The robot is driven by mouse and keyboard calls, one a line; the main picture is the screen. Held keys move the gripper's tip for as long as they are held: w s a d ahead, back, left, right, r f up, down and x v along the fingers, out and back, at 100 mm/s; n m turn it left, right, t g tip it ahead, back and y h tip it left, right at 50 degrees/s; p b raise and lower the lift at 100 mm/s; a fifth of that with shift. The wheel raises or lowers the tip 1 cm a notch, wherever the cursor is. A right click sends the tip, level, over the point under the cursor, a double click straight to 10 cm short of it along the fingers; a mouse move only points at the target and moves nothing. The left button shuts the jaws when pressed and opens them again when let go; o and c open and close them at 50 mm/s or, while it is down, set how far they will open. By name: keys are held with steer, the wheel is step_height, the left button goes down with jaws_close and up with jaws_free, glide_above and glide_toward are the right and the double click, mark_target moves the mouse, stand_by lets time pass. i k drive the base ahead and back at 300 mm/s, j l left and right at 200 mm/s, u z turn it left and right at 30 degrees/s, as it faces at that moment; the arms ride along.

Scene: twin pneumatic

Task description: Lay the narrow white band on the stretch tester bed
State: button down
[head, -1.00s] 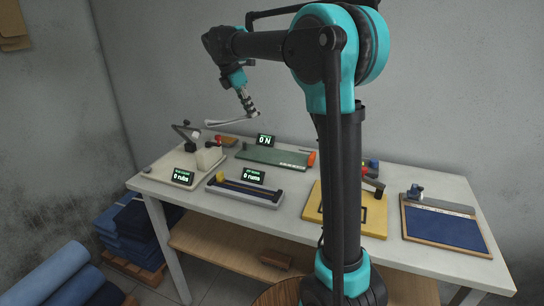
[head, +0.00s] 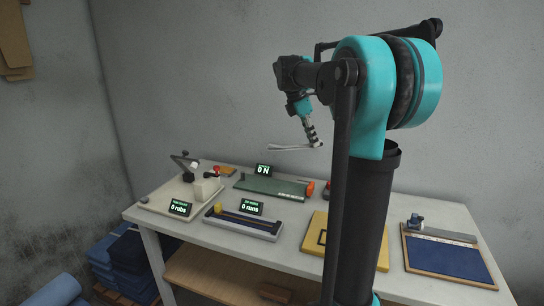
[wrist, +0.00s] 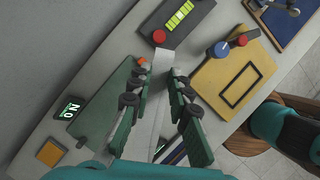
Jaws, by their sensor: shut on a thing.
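The narrow white band (head: 292,148) hangs out to the left of my gripper (head: 313,142) in the head view, in the air above the bench. In the wrist view the band (wrist: 166,62) runs lengthwise between the fingers of my gripper (wrist: 162,72), which is shut on it. The stretch tester bed (head: 268,185) is a long green plate with an orange knob at its right end and a "0 N" display behind it.
A rub tester (head: 172,193) and a grey device with a "0 runs" display (head: 245,224) stand at the left and front. A yellow board (head: 316,232) and a blue framed panel (head: 445,256) lie at the right. A grey box with a red button (wrist: 172,22) also shows.

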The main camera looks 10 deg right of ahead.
mark_target(267, 185)
steer(key=i+j+z, duration=0.25)
steer(key=j+z, duration=0.25)
steer(key=j, duration=0.75)
steer(key=j+z, duration=0.5)
steer(key=j, duration=0.75)
steer(key=i, duration=0.05)
